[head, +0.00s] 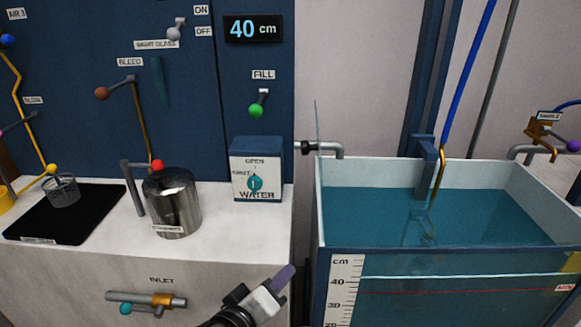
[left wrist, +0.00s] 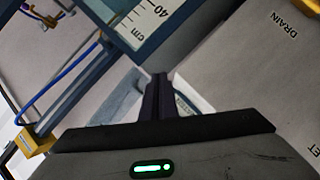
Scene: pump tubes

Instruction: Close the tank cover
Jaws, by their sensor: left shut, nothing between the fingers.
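The water tank (head: 335,215) stands at the right in the head view, open at the top with blue-green water inside. A thin upright panel (head: 317,125), seen nearly edge-on, rises from the tank's left rim; it looks like the tank cover standing open. My left gripper (head: 285,277) is shut and empty, in front of the counter and left of the tank's front left corner, apart from both tank and panel. In the left wrist view its shut fingers (left wrist: 156,97) point toward the tank's scale (left wrist: 145,22) side. My right gripper is not in view.
A blue hose (head: 468,75) and a brass tube (head: 437,180) run down into the tank at its back. A grey pipe (head: 325,147) meets the upright panel. A steel pot (head: 172,202) and a water box (head: 257,160) stand on the counter at left.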

